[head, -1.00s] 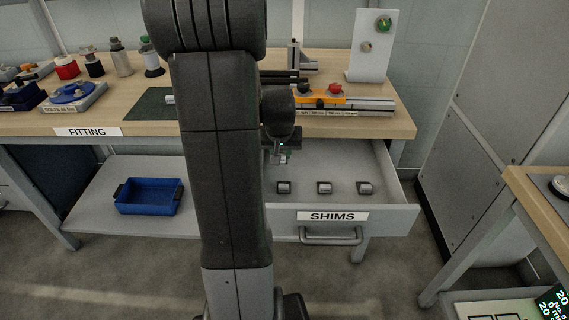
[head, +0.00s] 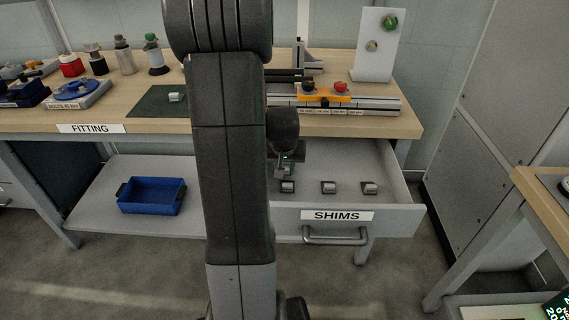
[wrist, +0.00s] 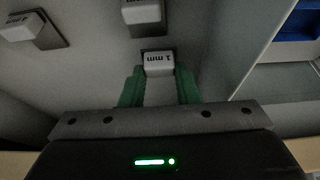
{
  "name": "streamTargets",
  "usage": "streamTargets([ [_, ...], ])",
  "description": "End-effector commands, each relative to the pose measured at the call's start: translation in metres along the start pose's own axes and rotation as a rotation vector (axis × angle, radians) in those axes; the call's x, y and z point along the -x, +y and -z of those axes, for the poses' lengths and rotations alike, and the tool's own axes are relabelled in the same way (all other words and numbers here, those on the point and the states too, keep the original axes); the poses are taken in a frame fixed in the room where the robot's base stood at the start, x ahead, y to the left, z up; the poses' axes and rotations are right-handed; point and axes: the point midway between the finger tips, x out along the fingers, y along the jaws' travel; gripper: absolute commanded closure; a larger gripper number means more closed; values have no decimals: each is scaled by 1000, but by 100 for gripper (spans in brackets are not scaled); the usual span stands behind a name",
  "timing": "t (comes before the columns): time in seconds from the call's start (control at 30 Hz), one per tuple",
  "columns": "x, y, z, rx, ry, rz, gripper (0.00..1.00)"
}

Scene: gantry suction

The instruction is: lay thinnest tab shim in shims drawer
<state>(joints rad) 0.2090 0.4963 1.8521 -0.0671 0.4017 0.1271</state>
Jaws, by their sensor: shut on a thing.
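My gripper (wrist: 159,88) has its green fingers closed on a small pale tab shim marked 1 mm (wrist: 160,63), with a dark plate edge behind it. In the head view my gripper (head: 281,172) is low inside the open shims drawer (head: 345,160), at its left part. Whether the held shim touches the drawer floor cannot be told.
Another pale tab block (head: 175,97) is on the green mat (head: 150,105) on the bench. A blue bin (head: 151,196) stands on the lower shelf, left of my arm. The drawer floor behind and right of the row is clear. A fixture with orange parts (head: 325,98) sits above the drawer.

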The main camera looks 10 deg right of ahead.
Motion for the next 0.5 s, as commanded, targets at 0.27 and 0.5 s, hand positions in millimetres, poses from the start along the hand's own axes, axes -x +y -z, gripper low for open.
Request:
streamTargets([
  [0.27,0,0,0,0,0,0,50],
  [0.5,2,0,1,0,0,0,50],
])
